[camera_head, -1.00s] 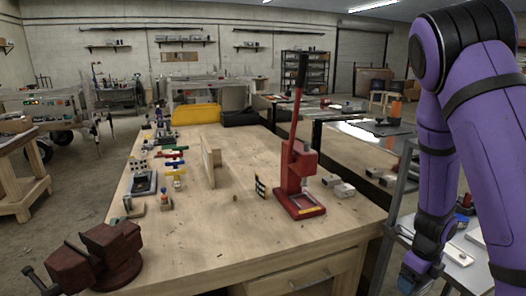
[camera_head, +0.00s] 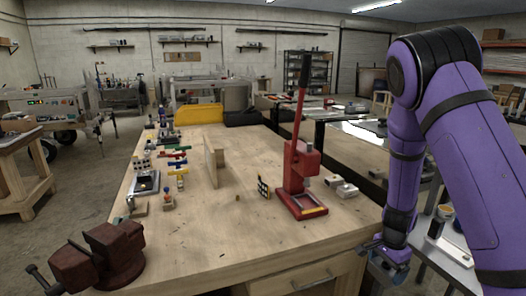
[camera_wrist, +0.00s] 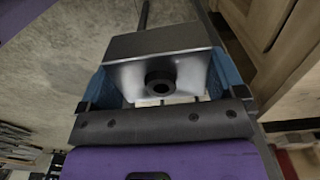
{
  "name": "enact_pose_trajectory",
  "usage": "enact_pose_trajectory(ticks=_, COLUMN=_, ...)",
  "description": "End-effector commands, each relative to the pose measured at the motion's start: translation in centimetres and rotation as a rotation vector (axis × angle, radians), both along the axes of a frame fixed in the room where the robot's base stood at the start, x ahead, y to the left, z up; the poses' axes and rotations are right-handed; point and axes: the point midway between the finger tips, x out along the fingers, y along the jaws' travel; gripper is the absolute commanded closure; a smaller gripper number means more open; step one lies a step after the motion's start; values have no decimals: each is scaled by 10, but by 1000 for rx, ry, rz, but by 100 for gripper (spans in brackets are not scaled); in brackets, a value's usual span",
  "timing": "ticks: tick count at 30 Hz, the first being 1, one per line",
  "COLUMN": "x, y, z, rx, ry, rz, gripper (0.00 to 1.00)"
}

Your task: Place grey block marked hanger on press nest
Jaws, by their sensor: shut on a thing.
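The grey block (camera_wrist: 165,62) fills the middle of the wrist view, a metal-grey block with a dark round socket on its near face. My gripper (camera_wrist: 158,88) is shut on it, with a blue finger at each side. In the head view my gripper (camera_head: 388,262) hangs low at the right, beside the workbench's front right corner; the block is hard to make out there. The red arbor press (camera_head: 300,180) stands upright on the bench, lever raised. Its nest, at the red base (camera_head: 303,206), is left of and beyond my gripper and looks empty. No marking is readable.
The wooden bench (camera_head: 225,250) has free room in front of the press. A checkered plate (camera_head: 263,188) stands left of the press, light blocks (camera_head: 345,189) lie right of it. A dark red vise (camera_head: 105,255) is at the front left. A grey side table (camera_head: 440,240) is at right.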

Motion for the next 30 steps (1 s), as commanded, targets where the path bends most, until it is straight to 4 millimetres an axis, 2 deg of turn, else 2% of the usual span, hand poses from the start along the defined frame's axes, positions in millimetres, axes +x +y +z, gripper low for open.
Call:
enact_pose_trajectory(ticks=9, x=31, y=29, z=-14, rx=4, ry=1, rz=663, gripper=44)
enact_pose_trajectory(ticks=15, x=45, y=45, z=-20, rx=6, ry=0, rz=1000, gripper=44)
enact_pose_trajectory(ticks=21, x=52, y=53, z=-24, rx=7, ry=-2, rz=1174, gripper=44)
enact_pose_trajectory(ticks=30, x=53, y=54, z=-24, rx=9, ry=-2, rz=1205, gripper=44)
